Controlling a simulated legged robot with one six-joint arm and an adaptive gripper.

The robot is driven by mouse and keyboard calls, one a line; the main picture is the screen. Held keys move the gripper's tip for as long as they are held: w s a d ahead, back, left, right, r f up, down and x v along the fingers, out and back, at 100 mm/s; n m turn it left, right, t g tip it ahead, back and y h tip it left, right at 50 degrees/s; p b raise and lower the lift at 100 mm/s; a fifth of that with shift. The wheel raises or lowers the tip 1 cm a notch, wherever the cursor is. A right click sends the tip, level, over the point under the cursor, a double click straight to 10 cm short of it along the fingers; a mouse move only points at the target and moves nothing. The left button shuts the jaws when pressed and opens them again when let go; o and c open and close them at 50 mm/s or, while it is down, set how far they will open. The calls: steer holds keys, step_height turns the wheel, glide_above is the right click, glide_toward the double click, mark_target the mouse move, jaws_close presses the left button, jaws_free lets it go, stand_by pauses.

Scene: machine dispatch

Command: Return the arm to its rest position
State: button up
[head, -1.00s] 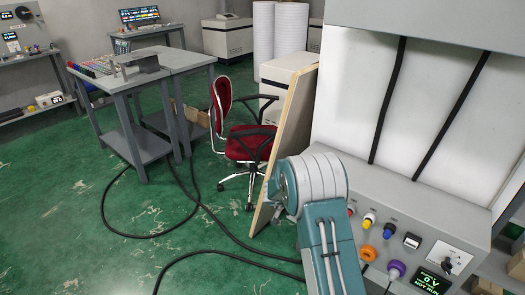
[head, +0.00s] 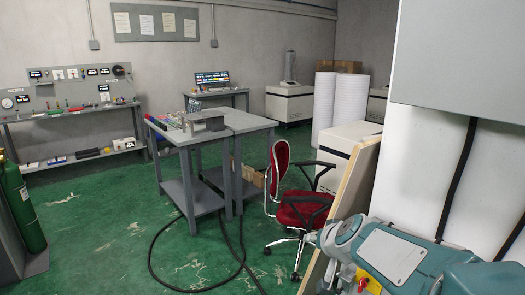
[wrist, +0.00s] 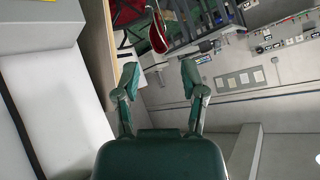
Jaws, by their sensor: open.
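My gripper (wrist: 160,78) shows in the wrist view with its two green fingers spread apart and nothing between them. My teal arm (head: 400,258) lies low at the bottom right of the head view, in front of the white machine. The gripper's fingers cannot be made out in the head view. The wrist view is rolled over, with the machine's white side (wrist: 45,100) at the left and the grey wall (wrist: 260,100) at the right.
A red chair (head: 300,210) and a leaning board (head: 345,205) stand just beyond my arm. A grey workbench (head: 205,140) stands at centre. Cables (head: 158,248) cross the green floor. A green cylinder (head: 20,205) stands at left, and the floor between is open.

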steer(key=s+d+f+n+g+h, duration=0.1)
steer(key=s+g, duration=0.1)
steer(key=s, duration=1.1)
steer(key=s+d+n+g+h, duration=0.1)
steer(key=s+g, duration=0.1)
steer(key=s, duration=1.1)
steer(key=shift+d+f, duration=0.3)
steer(key=shift+f, duration=0.1)
